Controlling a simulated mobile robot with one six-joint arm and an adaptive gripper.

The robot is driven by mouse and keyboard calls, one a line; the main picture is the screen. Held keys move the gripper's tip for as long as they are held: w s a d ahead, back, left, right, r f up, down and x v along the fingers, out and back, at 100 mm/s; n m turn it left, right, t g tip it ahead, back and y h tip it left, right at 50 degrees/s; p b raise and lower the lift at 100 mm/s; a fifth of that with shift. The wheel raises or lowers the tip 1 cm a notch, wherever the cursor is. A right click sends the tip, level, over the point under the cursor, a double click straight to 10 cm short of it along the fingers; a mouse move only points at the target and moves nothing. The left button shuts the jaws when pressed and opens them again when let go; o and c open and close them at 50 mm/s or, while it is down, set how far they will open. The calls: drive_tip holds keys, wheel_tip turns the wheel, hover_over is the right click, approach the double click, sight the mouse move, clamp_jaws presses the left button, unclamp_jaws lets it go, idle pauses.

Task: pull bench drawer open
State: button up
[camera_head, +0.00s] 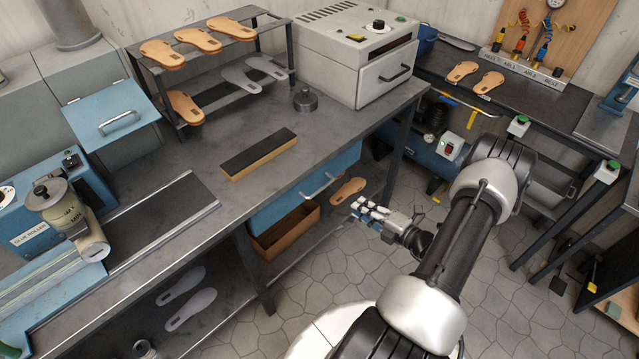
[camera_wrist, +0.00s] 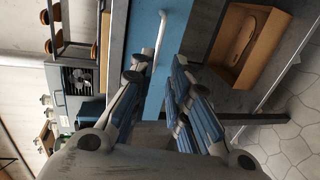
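The bench drawer has a blue front (camera_head: 280,206) under the edge of the grey workbench, with a pale bar handle (camera_head: 318,187). The drawer looks shut. My gripper (camera_head: 366,210) is in front of the drawer, to the right of the handle and apart from it. In the wrist view, the blue drawer front (camera_wrist: 183,28) and the handle (camera_wrist: 161,34) lie just beyond the fingertips. My gripper's fingers (camera_wrist: 160,72) are spread with a gap between them and nothing held. The exact distance to the handle is hard to tell.
An open orange-brown box (camera_head: 285,236) sits on the shelf below the drawer, with a sandal sole (camera_head: 348,190) beside it. A bench leg (camera_head: 252,268) stands left of the drawer. The tiled floor (camera_head: 310,275) in front is clear.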

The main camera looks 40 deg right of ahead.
sight(324, 186)
drive_tip(key=b+x, duration=0.4)
drive_tip(key=x, duration=1.3)
drive_tip(key=shift+a, duration=0.15)
drive_tip(key=shift+s, duration=0.1)
drive_tip(key=shift+c, duration=0.4)
clamp_jaws()
